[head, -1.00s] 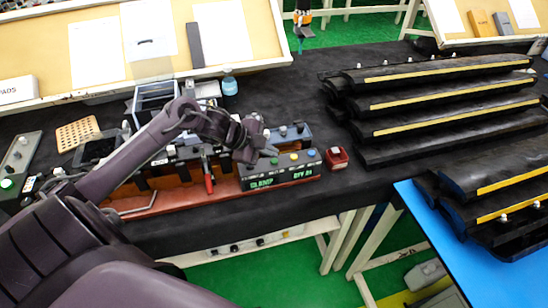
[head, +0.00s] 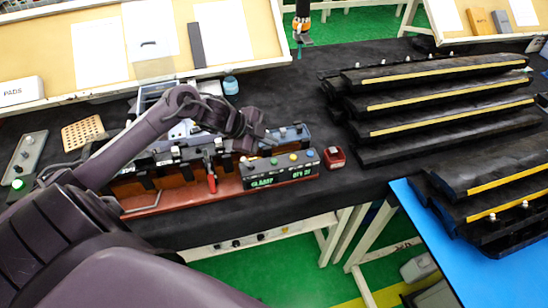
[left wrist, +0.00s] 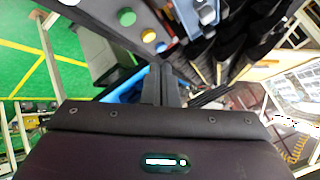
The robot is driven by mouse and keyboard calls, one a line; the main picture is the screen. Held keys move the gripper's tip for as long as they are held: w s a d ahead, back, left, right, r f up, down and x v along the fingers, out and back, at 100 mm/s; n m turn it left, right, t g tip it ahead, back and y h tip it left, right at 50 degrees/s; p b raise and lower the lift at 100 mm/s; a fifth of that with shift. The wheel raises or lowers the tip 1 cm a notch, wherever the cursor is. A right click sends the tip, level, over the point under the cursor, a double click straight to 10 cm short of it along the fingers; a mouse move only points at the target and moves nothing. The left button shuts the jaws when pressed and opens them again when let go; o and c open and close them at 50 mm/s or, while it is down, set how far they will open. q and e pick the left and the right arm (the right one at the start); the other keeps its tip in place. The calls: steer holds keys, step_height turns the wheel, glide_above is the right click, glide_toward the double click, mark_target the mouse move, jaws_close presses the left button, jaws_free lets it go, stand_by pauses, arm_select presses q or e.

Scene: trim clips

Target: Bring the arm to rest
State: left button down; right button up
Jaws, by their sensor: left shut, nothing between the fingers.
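My left arm comes in from the lower left of the head view, bent at a raised elbow. Its gripper (head: 268,139) is over the bench, just above the back edge of the control box (head: 281,170) with coloured buttons and a green display. In the left wrist view the two dark fingers of my left gripper (left wrist: 165,85) lie together with nothing between them. The green button (left wrist: 126,16) and yellow button (left wrist: 148,36) show near the top there. I cannot tell the exact height of the gripper over the box. My right gripper is not in view.
A reddish fixture (head: 165,186) with a red-handled clamp (head: 211,180) lies under my forearm. A small red block (head: 333,157) sits right of the control box. Long black trim pieces (head: 440,98) are stacked at right. A blue bottle (head: 231,85) stands behind. Bare bench (head: 290,208) shows in front.

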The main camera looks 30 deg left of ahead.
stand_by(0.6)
arm_select(q)
steer(key=s+d+f+n+t+y, duration=0.1)
steer(key=s+d+f+n+y, duration=0.1)
steer(key=d+f, duration=0.35)
steer(key=s+d+r+n+g+y, duration=0.2)
steer(key=s+d+n, duration=0.3)
steer(key=s, duration=0.4)
steer(key=s+d+r+n+g+y, duration=0.1)
steer(key=s+d+n+g, duration=0.25)
steer(key=s+n, duration=0.45)
steer(key=s+f+m+b, duration=0.1)
steer(key=s+f+b, duration=0.15)
steer(key=f, duration=1.55)
steer(key=s+f+b, duration=0.1)
steer(key=f+b, duration=0.2)
steer(key=f, duration=1.5)
steer(key=s+a+f+g+b, duration=0.2)
steer(key=s+a+f+b, duration=0.1)
steer(key=s+f, duration=1.6)
step_height(320, 180, down, 3)
steer(key=shift+s+f+b, duration=0.15)
steer(key=shift+s+b, duration=0.1)
steer(key=shift+b, duration=0.65)
steer(key=shift+a, duration=0.1)
